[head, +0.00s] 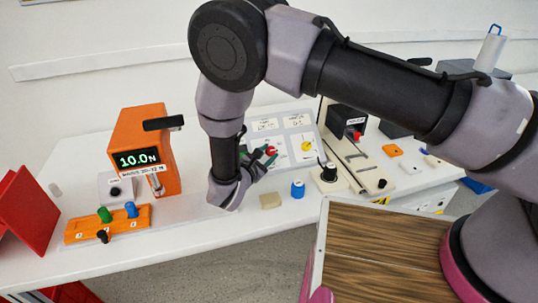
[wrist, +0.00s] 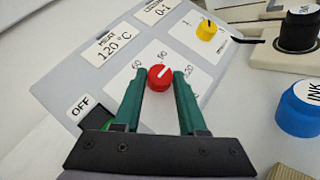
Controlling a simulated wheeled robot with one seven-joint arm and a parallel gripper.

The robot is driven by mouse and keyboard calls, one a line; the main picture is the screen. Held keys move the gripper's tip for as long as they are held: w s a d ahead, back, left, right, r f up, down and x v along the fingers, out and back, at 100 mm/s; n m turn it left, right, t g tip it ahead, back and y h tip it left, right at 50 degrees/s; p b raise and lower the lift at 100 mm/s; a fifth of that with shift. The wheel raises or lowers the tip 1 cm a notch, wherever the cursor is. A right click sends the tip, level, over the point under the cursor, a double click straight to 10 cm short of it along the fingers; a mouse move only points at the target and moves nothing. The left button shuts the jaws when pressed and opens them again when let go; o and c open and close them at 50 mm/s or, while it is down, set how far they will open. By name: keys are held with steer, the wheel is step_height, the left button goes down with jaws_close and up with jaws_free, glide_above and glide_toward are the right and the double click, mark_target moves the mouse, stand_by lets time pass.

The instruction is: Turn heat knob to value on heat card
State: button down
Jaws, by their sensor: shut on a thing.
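The red heat knob (wrist: 160,78) sits on a white dial plate of the grey panel, with marks 60, 90 and 120 around it. Its white pointer line aims up and right, between the 90 and 120 marks. The heat card (wrist: 113,44) above reads 120 °C. My gripper (wrist: 164,76) has its green fingers on either side of the red knob and is shut on it. In the head view my gripper (head: 262,156) reaches down to the panel, and the red knob (head: 271,150) shows at the fingertips.
A yellow knob (wrist: 207,30) sits on the neighbouring dial, under a second card (wrist: 158,12) reading 0-1. An OFF label (wrist: 82,105) is left of my fingers. A blue-capped ink pot (wrist: 299,108) stands at right. An orange device (head: 146,150) reading 10.0N stands left of my arm.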

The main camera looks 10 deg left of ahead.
steer(key=m+g+h, duration=0.1)
steer(key=m, duration=0.1)
steer(key=m+g+h, duration=0.1)
steer(key=m, duration=0.1)
steer(key=m+g+h, duration=0.1)
steer(key=m+g, duration=0.1)
steer(key=shift+w+a+r, duration=0.2)
steer(key=shift+a+r, duration=0.05)
steer(key=shift+a, duration=0.1)
steer(key=shift+g, duration=0.3)
steer(key=shift+c, duration=2.3)
jaws_free()
